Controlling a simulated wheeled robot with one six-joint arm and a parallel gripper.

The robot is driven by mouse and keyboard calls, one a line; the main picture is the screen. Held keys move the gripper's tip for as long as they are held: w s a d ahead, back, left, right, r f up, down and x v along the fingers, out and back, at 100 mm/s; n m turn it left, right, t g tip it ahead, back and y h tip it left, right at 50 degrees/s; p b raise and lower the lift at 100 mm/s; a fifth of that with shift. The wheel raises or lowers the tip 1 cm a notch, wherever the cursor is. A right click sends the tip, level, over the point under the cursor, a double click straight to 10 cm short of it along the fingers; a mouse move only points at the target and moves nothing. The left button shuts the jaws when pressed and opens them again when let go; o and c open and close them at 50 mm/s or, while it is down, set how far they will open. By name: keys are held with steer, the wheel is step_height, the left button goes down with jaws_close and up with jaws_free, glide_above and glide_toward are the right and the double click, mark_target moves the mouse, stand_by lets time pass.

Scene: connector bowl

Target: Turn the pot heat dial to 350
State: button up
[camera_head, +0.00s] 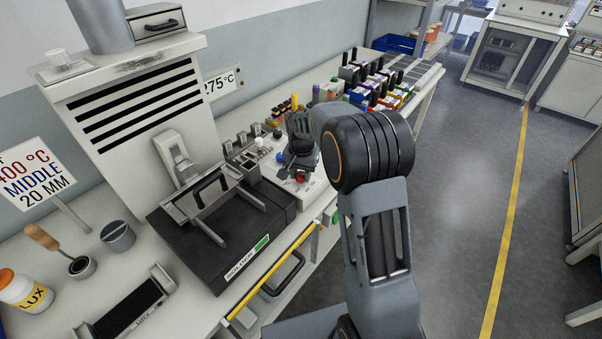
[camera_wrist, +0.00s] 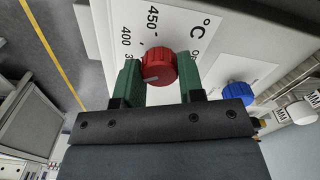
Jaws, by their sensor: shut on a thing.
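The red dial (camera_wrist: 159,66) stands on a white plate (camera_wrist: 187,28) printed with °C, 450, 400, the start of a number beginning with 3, and Off. A pale pointer line on the dial points left and slightly down in the wrist view, toward the finger; the mark it meets is hidden. My gripper (camera_wrist: 160,75) is shut on the red dial, with one green finger on each side.
A blue knob (camera_wrist: 239,95) stands right of the red dial. A sign (camera_head: 221,81) reads 275 °C; another (camera_head: 38,175) reads 400 °C MIDDLE 20 MM. A black-topped machine (camera_head: 190,245) stands left of my arm. The floor at right is clear.

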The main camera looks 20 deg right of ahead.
mark_target(301, 174)
steer(key=o, duration=0.9)
step_height(301, 174, up, 14)
steer(key=shift+f, duration=0.1)
stand_by(0.4)
steer(key=s+f+n+t, duration=0.1)
steer(key=s+n, duration=0.1)
steer(key=s, duration=0.5)
steer(key=s+f+n+t, duration=0.1)
steer(key=s+n, duration=0.1)
steer(key=s, duration=0.6)
steer(key=s+f+n+t, duration=0.1)
steer(key=s+n, duration=0.1)
steer(key=s, duration=0.6)
steer(key=shift+s+a+f+n+t+p, duration=0.15)
steer(key=shift+n+t+p, duration=0.15)
steer(key=shift+n, duration=0.1)
